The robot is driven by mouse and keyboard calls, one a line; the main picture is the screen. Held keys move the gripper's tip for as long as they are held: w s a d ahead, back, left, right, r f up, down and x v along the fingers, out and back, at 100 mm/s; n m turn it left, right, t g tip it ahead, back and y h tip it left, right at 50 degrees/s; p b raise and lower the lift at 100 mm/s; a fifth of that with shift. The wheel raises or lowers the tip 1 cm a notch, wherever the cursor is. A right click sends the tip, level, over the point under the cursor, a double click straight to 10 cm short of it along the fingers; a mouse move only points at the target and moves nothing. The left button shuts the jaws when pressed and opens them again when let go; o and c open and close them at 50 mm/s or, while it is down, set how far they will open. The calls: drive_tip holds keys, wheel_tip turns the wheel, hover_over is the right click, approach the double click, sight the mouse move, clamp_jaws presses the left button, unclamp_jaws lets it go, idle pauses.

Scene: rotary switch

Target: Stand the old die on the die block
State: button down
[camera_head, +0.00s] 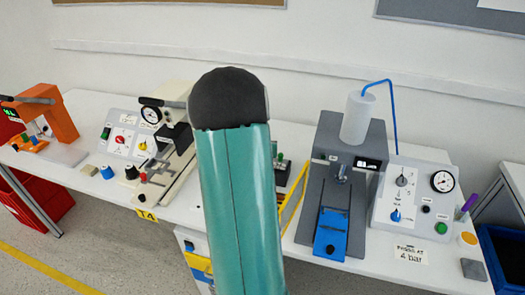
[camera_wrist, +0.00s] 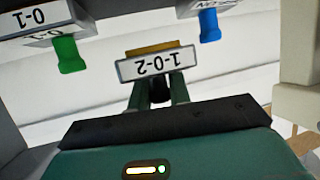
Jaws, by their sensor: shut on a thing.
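In the wrist view, my gripper (camera_wrist: 159,95) is shut on the dark grip of a die (camera_wrist: 158,64). The die has a white plate reading 1-0-2, upside down in this view, and a tan-yellow part behind it. I cannot tell whether the plate touches anything behind it. In the camera_head view, my teal arm stands across the middle and hides my gripper and the held die. I cannot make out which block is the die block.
In the wrist view, a green-handled piece (camera_wrist: 66,54) marked 0-1 is at left and a blue-handled piece (camera_wrist: 209,26) at right. On the bench stand a cream press (camera_head: 172,150), an orange machine (camera_head: 57,115), a grey press (camera_head: 342,190) and a gauge panel (camera_head: 415,205).

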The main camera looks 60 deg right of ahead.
drive_tip(key=shift+s+d+f, duration=0.1)
drive_tip(key=shift+d+f, duration=0.3)
drive_tip(key=shift+f, duration=0.1)
drive_tip(key=shift+d+f, duration=0.1)
drive_tip(key=shift+f, duration=1.45)
drive_tip(key=shift+f, duration=0.2)
drive_tip(key=c, duration=1.3)
unclamp_jaws()
drive_tip(key=shift+r, duration=0.2)
drive_tip(key=v, duration=1.2)
